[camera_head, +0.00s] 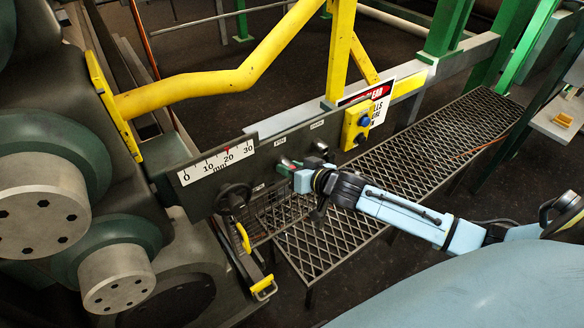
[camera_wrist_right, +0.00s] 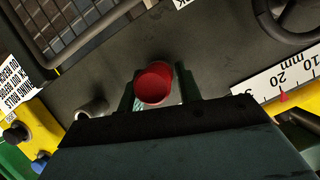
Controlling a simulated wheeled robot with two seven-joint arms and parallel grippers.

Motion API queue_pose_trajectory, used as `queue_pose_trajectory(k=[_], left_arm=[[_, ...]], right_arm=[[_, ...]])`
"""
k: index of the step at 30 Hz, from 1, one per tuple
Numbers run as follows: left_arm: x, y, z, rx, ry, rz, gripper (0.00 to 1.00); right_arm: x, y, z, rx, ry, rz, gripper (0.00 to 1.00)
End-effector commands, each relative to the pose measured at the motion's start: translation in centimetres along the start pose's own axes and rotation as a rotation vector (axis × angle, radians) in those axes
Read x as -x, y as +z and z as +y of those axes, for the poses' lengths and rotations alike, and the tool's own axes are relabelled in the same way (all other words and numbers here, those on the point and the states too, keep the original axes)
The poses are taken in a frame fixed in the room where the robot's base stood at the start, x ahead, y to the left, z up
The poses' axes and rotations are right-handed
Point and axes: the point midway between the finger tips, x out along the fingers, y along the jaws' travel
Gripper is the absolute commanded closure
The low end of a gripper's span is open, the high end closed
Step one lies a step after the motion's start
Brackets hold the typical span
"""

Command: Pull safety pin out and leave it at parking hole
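The safety pin's red head (camera_wrist_right: 153,82) sits between the two fingers of my right gripper (camera_wrist_right: 157,88) in the right wrist view. In the head view my right gripper (camera_head: 292,168) is at the front of the dark panel, and a small bit of red pin (camera_head: 284,161) shows at its fingertips. The fingers flank the head closely; whether they press on it cannot be told. A grey round fitting (camera_wrist_right: 92,110), possibly the parking hole, stands on the panel beside the pin. It also shows near the upper right of the gripper (camera_head: 320,146). My left gripper is not in view.
A millimetre scale (camera_head: 216,162) and a black handwheel (camera_head: 234,197) are left of the gripper. A yellow button box (camera_head: 356,125) is to the right. Large grey rollers (camera_head: 40,205) fill the left.

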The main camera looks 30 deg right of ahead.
Motion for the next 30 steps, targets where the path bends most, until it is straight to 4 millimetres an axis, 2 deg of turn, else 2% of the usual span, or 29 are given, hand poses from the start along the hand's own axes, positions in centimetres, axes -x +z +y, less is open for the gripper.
queue_pose_trajectory(k=[1,6,7,13,23,30], left_arm=[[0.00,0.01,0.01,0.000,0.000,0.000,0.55],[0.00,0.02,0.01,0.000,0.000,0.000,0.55],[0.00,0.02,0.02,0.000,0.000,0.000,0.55],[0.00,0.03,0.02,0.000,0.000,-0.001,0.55],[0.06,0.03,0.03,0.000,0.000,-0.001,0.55],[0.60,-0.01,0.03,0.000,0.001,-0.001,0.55]], right_arm=[[0.01,0.00,0.01,0.000,0.000,0.000,0.73],[0.02,0.00,0.00,0.000,0.000,0.000,0.95],[0.02,0.00,0.00,0.000,0.000,0.000,0.74],[0.02,0.00,-0.01,0.000,0.000,0.000,0.99],[0.11,0.01,-0.03,0.000,-0.001,0.001,0.99],[0.87,0.30,-0.11,-0.002,-0.002,0.000,0.99]])
